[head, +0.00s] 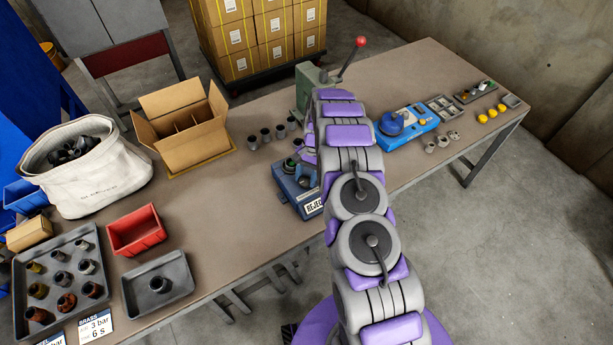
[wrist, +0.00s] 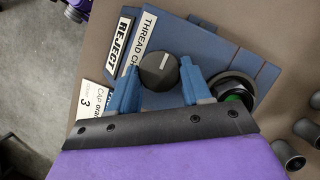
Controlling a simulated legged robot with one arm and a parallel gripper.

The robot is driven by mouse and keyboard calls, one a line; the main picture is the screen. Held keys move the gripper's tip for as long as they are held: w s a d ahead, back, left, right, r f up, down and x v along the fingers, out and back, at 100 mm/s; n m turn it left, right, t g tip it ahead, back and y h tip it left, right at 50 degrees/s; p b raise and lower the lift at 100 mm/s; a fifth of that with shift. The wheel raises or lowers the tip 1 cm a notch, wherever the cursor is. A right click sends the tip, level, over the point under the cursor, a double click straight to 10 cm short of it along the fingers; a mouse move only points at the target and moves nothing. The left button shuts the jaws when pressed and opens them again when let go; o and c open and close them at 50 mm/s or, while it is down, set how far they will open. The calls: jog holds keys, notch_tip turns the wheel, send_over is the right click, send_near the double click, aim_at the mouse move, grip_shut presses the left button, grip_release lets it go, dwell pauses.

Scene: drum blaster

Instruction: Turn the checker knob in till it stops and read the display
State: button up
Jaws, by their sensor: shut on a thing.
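The blue thread checker (wrist: 265,72) fills the middle of the wrist view, with labels "THREAD C…" and "REJECT". Its black round knob (wrist: 158,71) with a pale pointer line sits between the two blue fingers of my gripper (wrist: 161,76), which is shut on it. To the right of the knob, a round metal-rimmed part (wrist: 236,92) shows green inside. No display reading is legible. In the head view the checker (head: 286,189) stands near the table's front edge, and my arm covers part of it and the gripper.
Several dark fittings (wrist: 288,154) stand right of the checker in the wrist view. In the head view, an open carton (head: 190,140), a red bin (head: 137,230) and a grey tray (head: 55,308) stand left. A blue device (head: 407,128) stands right.

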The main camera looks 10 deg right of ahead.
jog(key=shift+s+a+f, duration=0.1)
jog(key=shift+s, duration=0.1)
jog(key=o, duration=1)
jog(key=shift+a, duration=0.1)
jog(key=shift+o, duration=0.2)
jog(key=shift+w, duration=0.1)
jog(key=v, duration=1.7)
jog(key=shift+w+p, duration=0.2)
jog(key=shift+p, duration=0.25)
